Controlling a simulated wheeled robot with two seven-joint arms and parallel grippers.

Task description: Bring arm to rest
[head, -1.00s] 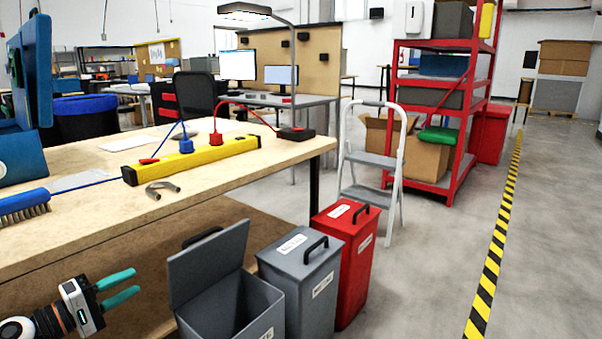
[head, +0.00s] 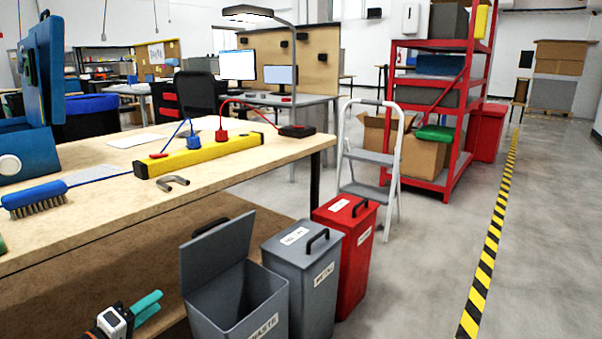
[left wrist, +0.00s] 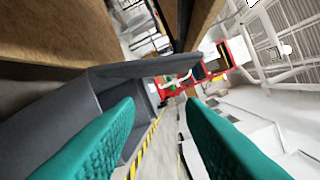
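My left gripper (head: 158,300) shows at the bottom left of the head view, low in front of the workbench and left of the open grey waste bin (head: 238,312). Its two teal fingers stand apart with nothing between them. They also show spread and empty in the left wrist view (left wrist: 160,103), with the grey bin (left wrist: 105,85) close beyond. The rest of the left arm is mostly cut off by the frame's lower edge. My right gripper is in neither view.
The workbench (head: 215,178) holds a blue brush (head: 35,198), a yellow bar (head: 205,155), a grey hook-shaped piece (head: 173,183) and a blue device (head: 22,155). A grey lidded bin (head: 300,275) and a red bin (head: 345,255) stand right. Floor (head: 425,270) is clear farther right.

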